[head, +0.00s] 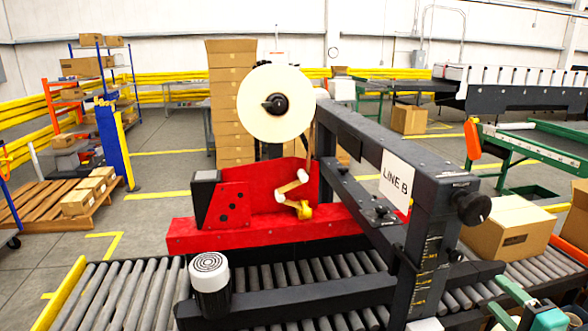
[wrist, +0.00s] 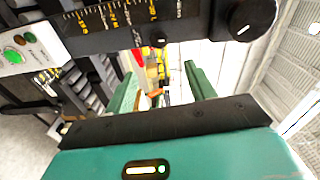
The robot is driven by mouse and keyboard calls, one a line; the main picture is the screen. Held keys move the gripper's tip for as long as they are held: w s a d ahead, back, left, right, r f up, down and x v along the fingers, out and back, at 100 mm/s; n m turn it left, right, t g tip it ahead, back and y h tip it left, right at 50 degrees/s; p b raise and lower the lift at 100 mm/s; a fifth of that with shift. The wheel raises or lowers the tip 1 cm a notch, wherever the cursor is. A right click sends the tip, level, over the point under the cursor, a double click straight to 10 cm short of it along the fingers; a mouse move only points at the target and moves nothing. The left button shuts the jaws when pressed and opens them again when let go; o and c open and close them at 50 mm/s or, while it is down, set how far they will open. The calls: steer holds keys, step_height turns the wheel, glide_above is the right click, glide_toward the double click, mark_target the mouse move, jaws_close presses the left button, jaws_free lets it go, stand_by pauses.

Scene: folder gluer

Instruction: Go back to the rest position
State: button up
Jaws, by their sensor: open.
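My gripper (wrist: 163,80) shows in the wrist view, with its two green fingers apart and nothing visible between them. Its dark bar and teal body fill the lower part of that view. In the head view, teal and white parts of my arm show at the bottom right corner, beside the dark machine post; I cannot make out the fingertips there. A dark beam with yellow scale marks and a black knob (wrist: 252,18) crosses the top of the wrist view, close to the gripper.
The dark machine frame (head: 430,200) labelled LINE B stands over the roller conveyor (head: 110,295). It carries a red unit (head: 255,228) and a tape roll (head: 276,103). A carton (head: 508,228) sits right of the post. A panel with a green button (wrist: 14,54) is at left in the wrist view.

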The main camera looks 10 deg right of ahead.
steer(key=w+a+r+n+g+h, duration=0.4)
steer(key=w+a+n+g+h, duration=0.15)
steer(key=w+a, duration=0.3)
steer(key=s+a+f+n+g+y, duration=0.2)
steer(key=s+a+n, duration=0.4)
steer(key=a, duration=0.5)
steer(key=s+a+f+n+g+y, duration=0.2)
steer(key=s+a+n+g+y, duration=0.2)
steer(key=a, duration=0.8)
steer(key=s+n, duration=0.1)
steer(key=s, duration=0.1)
steer(key=shift+s+f+n+g, duration=0.25)
steer(key=shift+s+n+g, duration=0.1)
steer(key=shift+o, duration=0.5)
steer(key=shift+w, duration=0.15)
